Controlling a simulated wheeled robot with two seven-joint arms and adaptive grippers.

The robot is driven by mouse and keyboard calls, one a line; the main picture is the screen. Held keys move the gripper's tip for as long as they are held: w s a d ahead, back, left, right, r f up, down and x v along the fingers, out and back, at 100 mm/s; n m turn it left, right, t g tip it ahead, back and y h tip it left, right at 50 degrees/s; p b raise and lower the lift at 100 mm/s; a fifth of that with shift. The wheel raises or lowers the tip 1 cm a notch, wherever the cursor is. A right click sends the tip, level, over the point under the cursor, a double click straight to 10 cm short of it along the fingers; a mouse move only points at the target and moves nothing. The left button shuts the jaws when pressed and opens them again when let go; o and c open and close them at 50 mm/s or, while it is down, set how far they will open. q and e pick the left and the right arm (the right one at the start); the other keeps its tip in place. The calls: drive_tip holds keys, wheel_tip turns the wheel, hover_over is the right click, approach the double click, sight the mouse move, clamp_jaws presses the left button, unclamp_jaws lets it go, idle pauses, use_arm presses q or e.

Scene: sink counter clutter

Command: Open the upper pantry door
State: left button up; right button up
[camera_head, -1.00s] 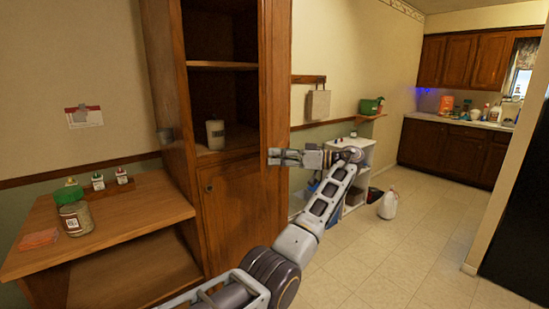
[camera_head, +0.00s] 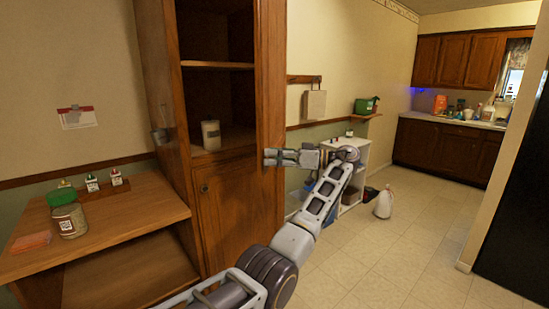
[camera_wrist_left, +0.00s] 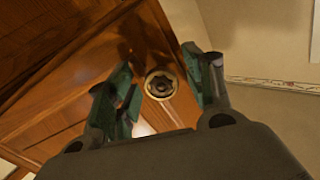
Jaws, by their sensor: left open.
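The wooden pantry has its upper door (camera_head: 271,75) swung wide open to the right, so its shelves show. The lower door (camera_head: 238,215) is shut. My left gripper (camera_head: 268,157) is at the lower end of the upper door, on its right side, with the fingers pointing left. In the left wrist view the open fingers (camera_wrist_left: 163,72) stand on either side of a round dark knob (camera_wrist_left: 160,85) on the wooden door. The knob sits between them with visible gaps. My right gripper is in neither view.
A cup (camera_head: 211,135) stands on the pantry shelf. A low wooden table (camera_head: 120,215) with a jar (camera_head: 70,221) and small bottles is at left. Floor at right is clear.

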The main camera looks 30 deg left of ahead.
sight(265, 125)
use_arm(q)
drive_tip(key=shift+r, duration=4.95)
